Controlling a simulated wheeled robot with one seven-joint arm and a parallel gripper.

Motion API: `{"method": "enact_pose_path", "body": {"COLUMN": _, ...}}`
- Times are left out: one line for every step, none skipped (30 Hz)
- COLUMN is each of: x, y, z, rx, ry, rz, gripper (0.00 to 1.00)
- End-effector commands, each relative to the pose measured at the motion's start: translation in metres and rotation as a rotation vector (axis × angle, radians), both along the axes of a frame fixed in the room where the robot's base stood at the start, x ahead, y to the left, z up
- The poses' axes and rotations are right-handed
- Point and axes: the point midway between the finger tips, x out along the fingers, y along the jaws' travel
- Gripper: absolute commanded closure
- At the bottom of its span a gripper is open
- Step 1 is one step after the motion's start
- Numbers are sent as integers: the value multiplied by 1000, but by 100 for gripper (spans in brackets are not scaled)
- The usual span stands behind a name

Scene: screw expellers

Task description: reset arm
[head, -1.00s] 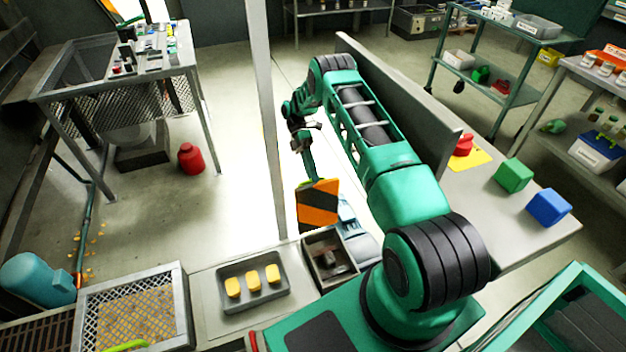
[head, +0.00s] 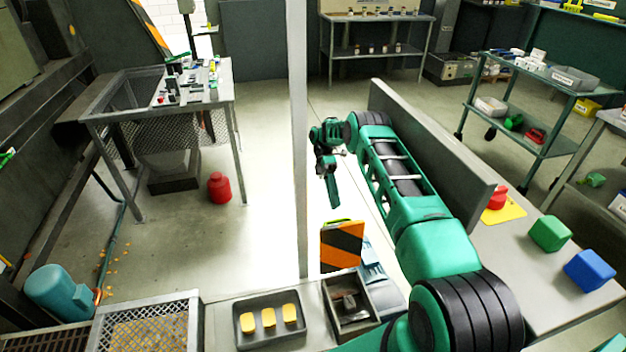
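My green arm reaches forward from the lower right of the head view, along the left side of a grey upright panel. My gripper (head: 332,180) hangs at the far end of the arm, pointing down, above the bright floor left of the panel. It is small and dark here, and I cannot tell whether its fingers are apart. I see no object clearly held in it.
A thin pale post (head: 298,140) stands just left of my gripper. An orange-black striped plate (head: 342,246) stands below it, near an open metal box (head: 350,306) and a tray (head: 240,325) with yellow blocks. Green (head: 550,233) and blue (head: 589,271) cubes sit right of the panel.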

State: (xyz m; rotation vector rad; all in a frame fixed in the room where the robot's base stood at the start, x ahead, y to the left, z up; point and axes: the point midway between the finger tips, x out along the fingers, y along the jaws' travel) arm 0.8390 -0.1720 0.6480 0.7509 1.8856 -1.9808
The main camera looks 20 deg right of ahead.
Motion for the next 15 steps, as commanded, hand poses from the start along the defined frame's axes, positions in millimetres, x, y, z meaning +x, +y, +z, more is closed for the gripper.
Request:
{"method": "enact_pose_path", "body": {"x": -1, "y": 0, "z": -1, "rx": -1, "ry": 0, "rz": 1, "gripper": 69}}
{"method": "enact_pose_path", "body": {"x": -2, "y": 0, "z": -1, "rx": -1, "ry": 0, "rz": 1, "gripper": 69}}
{"method": "enact_pose_path", "body": {"x": -4, "y": 1, "z": -2, "rx": -1, "ry": 0, "rz": 1, "gripper": 69}}
{"method": "enact_pose_path", "body": {"x": -6, "y": 1, "z": -3, "rx": 0, "ry": 1, "rz": 2, "gripper": 69}}
{"method": "enact_pose_path", "body": {"x": -8, "y": 1, "z": -4, "rx": 0, "ry": 1, "rz": 2, "gripper": 69}}
{"method": "enact_pose_path", "body": {"x": -11, "y": 2, "z": -6, "rx": -1, "ry": 1, "rz": 2, "gripper": 69}}
{"method": "enact_pose_path", "body": {"x": -13, "y": 2, "z": -8, "rx": -1, "ry": 2, "rz": 2, "gripper": 69}}
{"method": "enact_pose_path", "body": {"x": -16, "y": 2, "z": -9, "rx": -2, "ry": 2, "rz": 1, "gripper": 69}}
{"method": "enact_pose_path", "body": {"x": -20, "y": 2, "z": -11, "rx": -2, "ry": 1, "rz": 1, "gripper": 69}}
{"method": "enact_pose_path", "body": {"x": -23, "y": 3, "z": -13, "rx": -2, "ry": 1, "rz": 1, "gripper": 69}}
{"method": "enact_pose_path", "body": {"x": -26, "y": 3, "z": -15, "rx": -1, "ry": 0, "rz": 2, "gripper": 69}}
{"method": "enact_pose_path", "body": {"x": -30, "y": 4, "z": -18, "rx": -1, "ry": 2, "rz": 2, "gripper": 69}}
{"method": "enact_pose_path", "body": {"x": -33, "y": 4, "z": -20, "rx": -2, "ry": 0, "rz": 2, "gripper": 69}}
{"method": "enact_pose_path", "body": {"x": -36, "y": 5, "z": -22, "rx": -2, "ry": 1, "rz": 2, "gripper": 69}}
{"method": "enact_pose_path", "body": {"x": -40, "y": 6, "z": -24, "rx": -2, "ry": 0, "rz": 2, "gripper": 69}}
